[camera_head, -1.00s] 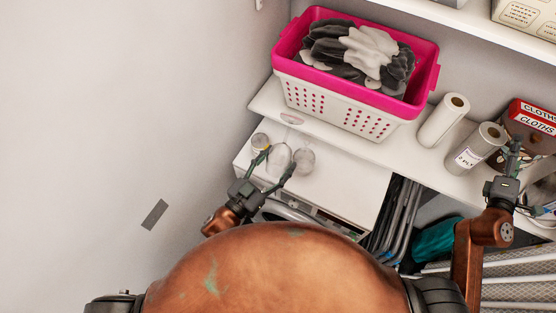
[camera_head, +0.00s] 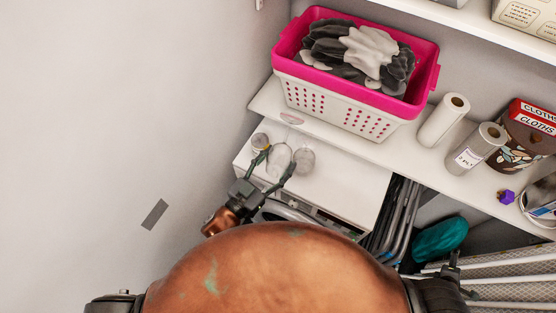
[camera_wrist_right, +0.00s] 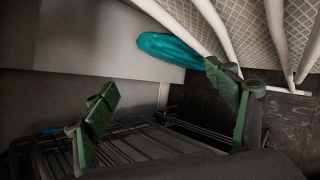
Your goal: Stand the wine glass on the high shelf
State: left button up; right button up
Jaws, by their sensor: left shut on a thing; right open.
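The clear wine glass (camera_head: 278,158) is at the dryer top, between the fingers of my left gripper (camera_head: 273,162). My left gripper is shut on it; its stem and base are hard to make out, and I cannot tell if it touches the surface. My right gripper (camera_head: 453,262) is low at the right, partly hidden behind my body. In the right wrist view its fingers (camera_wrist_right: 160,80) are wide apart with nothing between them. A white shelf (camera_head: 420,160) above the dryer carries a basket, and a higher shelf (camera_head: 480,27) crosses the upper right.
The pink-rimmed basket (camera_head: 357,88), paper rolls (camera_head: 443,120) and cloths box (camera_head: 530,130) crowd the middle shelf. A teal bundle (camera_head: 440,240) and white rails (camera_wrist_right: 215,30) are near my right gripper.

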jog(key=s+a+f+m+y, duration=0.25)
jog(key=s+a+f, duration=0.25)
jog(key=a+f, duration=0.4)
jog(key=s+a+f+m+y, duration=0.2)
jog(key=s+a+f+m, duration=0.15)
jog(key=a+f, duration=0.55)
jog(key=a+f+m+g+y, duration=0.3)
jog(key=a+f+m, duration=0.4)
jog(key=a+f, duration=1)
notch_tip(320, 180, down, 3)
jog(key=shift+s+f+g+y, duration=0.1)
jog(key=shift+s+g+y, duration=0.2)
jog(key=shift+y, duration=0.25)
